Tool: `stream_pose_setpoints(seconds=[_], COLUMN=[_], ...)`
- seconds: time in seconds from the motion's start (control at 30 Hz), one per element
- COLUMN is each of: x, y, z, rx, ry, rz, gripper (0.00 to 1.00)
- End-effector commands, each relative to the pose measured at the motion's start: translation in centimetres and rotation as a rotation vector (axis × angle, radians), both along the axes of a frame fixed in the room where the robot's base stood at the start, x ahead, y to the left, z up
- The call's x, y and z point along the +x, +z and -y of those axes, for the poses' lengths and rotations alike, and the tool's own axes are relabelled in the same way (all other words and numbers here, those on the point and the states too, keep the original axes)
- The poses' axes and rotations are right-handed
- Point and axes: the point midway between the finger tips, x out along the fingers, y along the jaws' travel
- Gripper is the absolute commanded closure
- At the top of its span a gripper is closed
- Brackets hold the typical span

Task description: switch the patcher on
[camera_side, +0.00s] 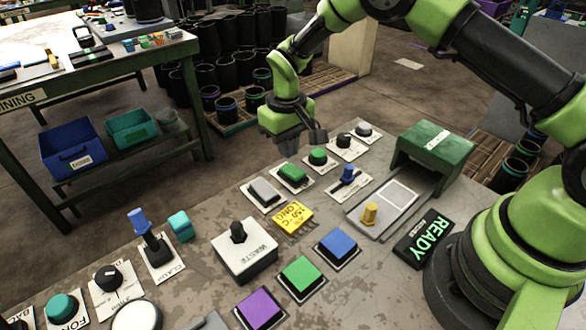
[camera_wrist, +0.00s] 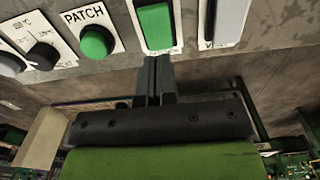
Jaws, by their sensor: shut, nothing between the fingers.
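A round green button (camera_wrist: 94,42) on a white plate labelled PATCH sits left of my fingertips in the wrist view. In the side view this round green button (camera_side: 318,156) stands beside a green rectangular switch. My gripper (camera_wrist: 157,62) is shut and empty, its tips close to the near edge of the green rectangular switch (camera_wrist: 155,26); I cannot tell whether they touch. In the side view my gripper (camera_side: 317,136) hangs at the back edge of the panel, behind the buttons. The green rectangular switch (camera_side: 293,174) has a white plate whose label is mostly hidden.
A grey rectangular switch (camera_side: 264,191) and a black knob (camera_side: 344,140) flank the green controls. A blue-handled lever (camera_side: 347,173) stands in front. A green-covered press (camera_side: 434,146) and a lit READY display (camera_side: 424,240) are at the right.

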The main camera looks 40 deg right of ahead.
Motion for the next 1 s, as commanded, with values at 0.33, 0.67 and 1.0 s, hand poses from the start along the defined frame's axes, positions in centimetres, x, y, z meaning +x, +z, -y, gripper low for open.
stream_pose_setpoints(seconds=[0.33,0.67,1.0], x=[0.0,0.0,-0.5], y=[3.0,3.8,7.6], z=[0.0,0.0,0.3], rx=[0.000,0.000,0.019], ry=[0.001,0.000,-0.027], rz=[0.001,-0.001,0.049], gripper=[1.00,1.00,1.00])
